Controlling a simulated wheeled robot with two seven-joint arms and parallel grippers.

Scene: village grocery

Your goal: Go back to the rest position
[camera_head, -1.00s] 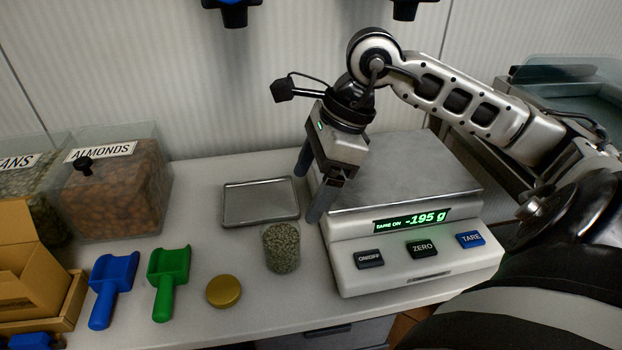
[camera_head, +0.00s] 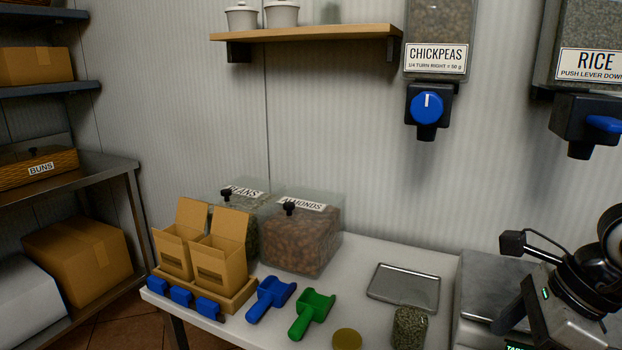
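My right gripper (camera_head: 532,322) is at the lower right of the head view, over the scale (camera_head: 482,275). One dark finger shows at the outer left side of its body, and the other end runs out of the picture. It looks open, and nothing shows in it. My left gripper is not in view. The scale is cut off by the bottom edge, and only a bit of its green display shows.
On the counter are a jar of green grains (camera_head: 409,330), a gold lid (camera_head: 347,339), a metal tray (camera_head: 404,284), a green scoop (camera_head: 312,312), a blue scoop (camera_head: 270,298), an almonds bin (camera_head: 300,245) and open cardboard boxes (camera_head: 222,262). Chickpeas (camera_head: 427,105) and rice (camera_head: 592,125) dispensers hang above.

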